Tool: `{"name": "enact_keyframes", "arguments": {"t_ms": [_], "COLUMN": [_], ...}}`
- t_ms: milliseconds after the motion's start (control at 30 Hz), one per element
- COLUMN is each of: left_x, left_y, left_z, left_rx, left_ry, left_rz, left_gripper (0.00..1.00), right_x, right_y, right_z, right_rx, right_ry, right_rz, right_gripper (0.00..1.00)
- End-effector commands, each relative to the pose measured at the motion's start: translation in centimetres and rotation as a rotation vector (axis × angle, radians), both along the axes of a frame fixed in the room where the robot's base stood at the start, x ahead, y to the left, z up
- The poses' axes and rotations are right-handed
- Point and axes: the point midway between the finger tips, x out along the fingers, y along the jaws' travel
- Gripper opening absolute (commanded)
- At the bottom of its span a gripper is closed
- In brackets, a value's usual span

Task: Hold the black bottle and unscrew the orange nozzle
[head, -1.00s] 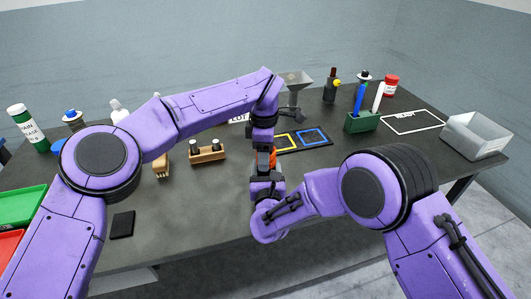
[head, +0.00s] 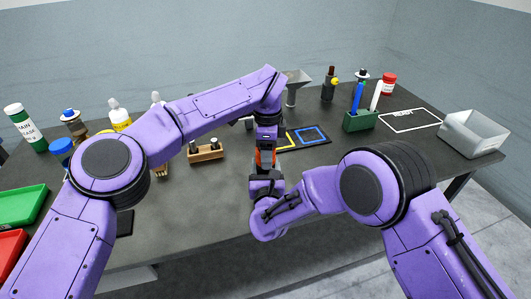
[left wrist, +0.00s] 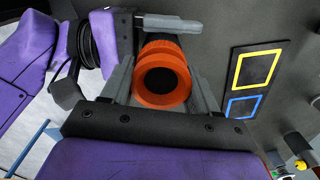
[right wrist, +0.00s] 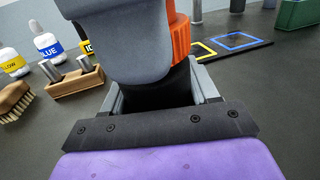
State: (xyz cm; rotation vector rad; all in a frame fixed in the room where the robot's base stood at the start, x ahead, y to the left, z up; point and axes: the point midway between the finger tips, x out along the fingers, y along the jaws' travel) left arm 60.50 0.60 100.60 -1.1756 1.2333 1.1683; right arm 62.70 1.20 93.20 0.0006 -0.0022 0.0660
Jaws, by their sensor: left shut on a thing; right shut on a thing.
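The orange nozzle (left wrist: 145,92) is a ribbed ring with a dark opening, seen end-on in the left wrist view. My left gripper (head: 266,148) comes down from above, and its grey fingers are shut on the nozzle from both sides. The black bottle (right wrist: 180,90) stands below the nozzle in the right wrist view, its upper part partly hidden by a grey finger of my left gripper. My right gripper (head: 266,178) is shut on the bottle's body, under the left one. The nozzle (right wrist: 180,35) sits at the bottle's top; I cannot tell how tightly. In the head view the grippers mostly hide the bottle.
A wooden block with metal pegs (head: 206,153) stands left of the grippers. A black mat with yellow and blue squares (head: 318,143) lies to the right. Beyond are a green holder (head: 360,123) and a grey bin (head: 474,138). Several bottles stand at left.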

Motion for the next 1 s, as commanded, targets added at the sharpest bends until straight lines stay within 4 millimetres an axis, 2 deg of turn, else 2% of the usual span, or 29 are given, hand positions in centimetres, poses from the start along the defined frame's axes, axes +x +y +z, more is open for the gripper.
{"name": "enact_keyframes", "arguments": {"t_ms": [100, 200, 767, 1000], "left_x": [0.1, 0.19, 0.19, 0.18], "left_y": [0.01, 0.12, 0.11, 0.1], "left_z": [-0.12, -0.08, -0.05, 0.54], "left_rx": [0.001, 0.0, 0.0, 0.0], "left_ry": [0.003, 0.002, 0.002, 0.001], "left_rz": [0.245, 0.366, 0.357, 0.358], "left_gripper": [0.23, 0.23, 0.23, 0.23], "right_x": [0.0, -0.01, -0.1, -0.13], "right_y": [-0.33, -0.22, 0.02, 0.08], "right_z": [-0.38, -0.36, -0.31, -0.3], "right_rx": [-0.007, -0.008, -0.005, -0.004], "right_ry": [0.006, 0.005, 0.005, 0.005], "right_rz": [-0.005, -0.003, 0.002, 0.003], "right_gripper": [0.0, 0.0, 0.0, 0.0]}}
